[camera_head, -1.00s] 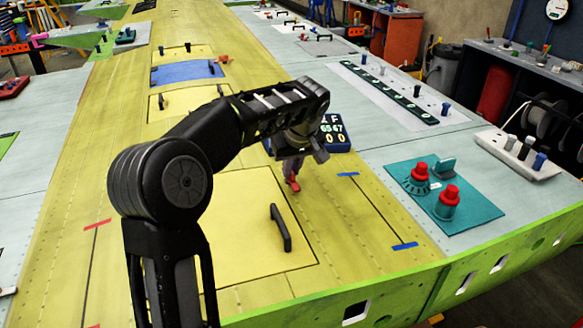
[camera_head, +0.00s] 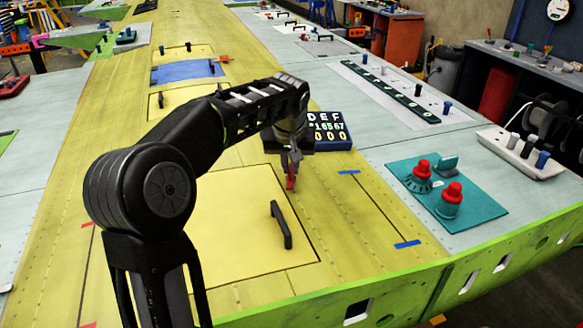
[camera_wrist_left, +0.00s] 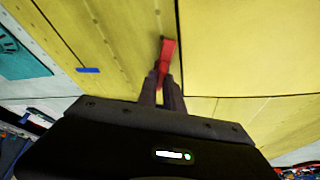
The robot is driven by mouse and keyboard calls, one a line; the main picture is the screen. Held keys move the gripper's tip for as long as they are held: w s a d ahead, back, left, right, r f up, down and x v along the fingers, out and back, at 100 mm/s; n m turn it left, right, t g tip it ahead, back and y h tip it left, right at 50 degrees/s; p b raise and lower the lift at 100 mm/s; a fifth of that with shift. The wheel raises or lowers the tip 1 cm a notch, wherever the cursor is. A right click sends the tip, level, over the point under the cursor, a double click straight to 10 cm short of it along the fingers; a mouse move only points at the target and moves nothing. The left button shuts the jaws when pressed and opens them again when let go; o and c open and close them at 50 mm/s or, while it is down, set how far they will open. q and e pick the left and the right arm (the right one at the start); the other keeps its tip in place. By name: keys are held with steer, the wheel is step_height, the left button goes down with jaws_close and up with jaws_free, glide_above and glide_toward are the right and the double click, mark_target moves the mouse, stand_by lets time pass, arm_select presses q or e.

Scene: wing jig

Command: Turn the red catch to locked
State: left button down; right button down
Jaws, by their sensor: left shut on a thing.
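The red catch (camera_head: 291,181) is on the yellow wing skin by the far right corner of the yellow hatch panel (camera_head: 245,235), which has a black handle (camera_head: 280,226). My left gripper (camera_head: 291,160) points down at it and is shut on it. In the left wrist view the red catch (camera_wrist_left: 168,58) sticks out past the fingertips of my left gripper (camera_wrist_left: 163,78), lying beside the dark panel seam. The gripper hides part of the catch. My right gripper is in neither view.
A teal plate (camera_head: 478,200) with red-topped knobs lies to the right. Blue tape strips (camera_head: 407,244) mark the skin. The skin right of the hatch is mostly clear.

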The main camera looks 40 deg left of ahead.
arm_select(q)
steer(key=m+h, duration=0.1)
steer(key=m, duration=0.2)
steer(key=shift+a+r, duration=0.1)
steer(key=shift+a, duration=0.05)
steer(key=m+h, duration=0.1)
steer(key=m, duration=0.2)
steer(key=shift+a+m+t+p, duration=0.15)
steer(key=shift+m+t+p, duration=0.15)
steer(key=shift+p, duration=0.05)
steer(key=m+h, duration=0.1)
steer(key=m, duration=0.2)
steer(key=shift+a+h+p, duration=0.1)
steer(key=shift+h+p, duration=0.25)
steer(key=shift+h, duration=0.05)
steer(key=shift+a+m+g+h, duration=0.1)
steer(key=shift+m+g+h, duration=0.4)
steer(key=shift+m, duration=1.4)
steer(key=c, duration=1.5)
jaws_free()
